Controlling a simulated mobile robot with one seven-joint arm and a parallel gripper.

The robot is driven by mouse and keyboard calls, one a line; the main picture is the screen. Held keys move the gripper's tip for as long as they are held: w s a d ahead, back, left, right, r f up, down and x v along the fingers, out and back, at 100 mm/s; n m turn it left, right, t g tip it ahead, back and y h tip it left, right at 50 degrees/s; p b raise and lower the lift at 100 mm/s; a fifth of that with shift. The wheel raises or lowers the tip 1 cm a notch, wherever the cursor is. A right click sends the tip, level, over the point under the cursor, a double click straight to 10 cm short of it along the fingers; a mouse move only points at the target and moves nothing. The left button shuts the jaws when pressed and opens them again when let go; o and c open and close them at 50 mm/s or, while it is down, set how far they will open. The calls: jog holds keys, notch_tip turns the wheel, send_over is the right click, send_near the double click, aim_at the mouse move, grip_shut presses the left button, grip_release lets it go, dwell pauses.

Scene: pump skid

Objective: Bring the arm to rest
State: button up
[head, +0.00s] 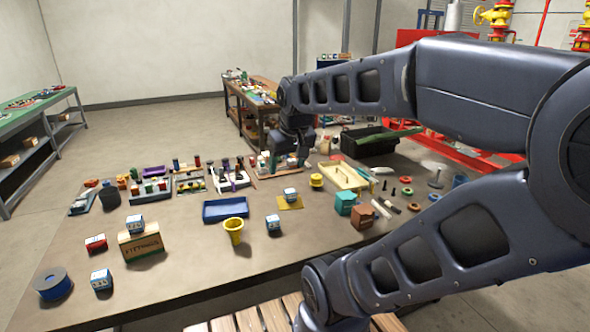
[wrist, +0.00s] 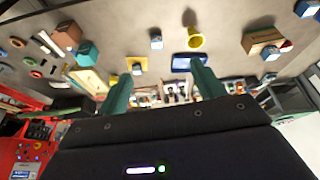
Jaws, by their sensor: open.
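My gripper (wrist: 160,88) shows in the wrist view with its two green fingers spread apart and nothing between them. In the head view my dark arm reaches in from the right, and its wrist end hangs over the far side of the workbench (head: 180,285). The fingers are hard to make out there. Below and around the wrist end lie a yellow tray (head: 343,177) and racks of small parts. The wrist view looks at the bench upside down, with the blue tray (wrist: 189,62) beyond the fingers.
A blue tray (head: 225,209), yellow funnel (head: 234,230), cardboard box (head: 140,242) and blue spool (head: 53,284) stand on the bench. A black crate (head: 369,141) is at the far right. Red pipework stands behind. Bare bench top shows at the front middle.

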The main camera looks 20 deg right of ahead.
jog(key=shift+s+d+f+m, duration=0.25)
jog(key=shift+s+d+f, duration=0.05)
jog(key=shift+s, duration=0.3)
jog(key=shift+s+d+f+m, duration=0.25)
jog(key=shift+s, duration=0.35)
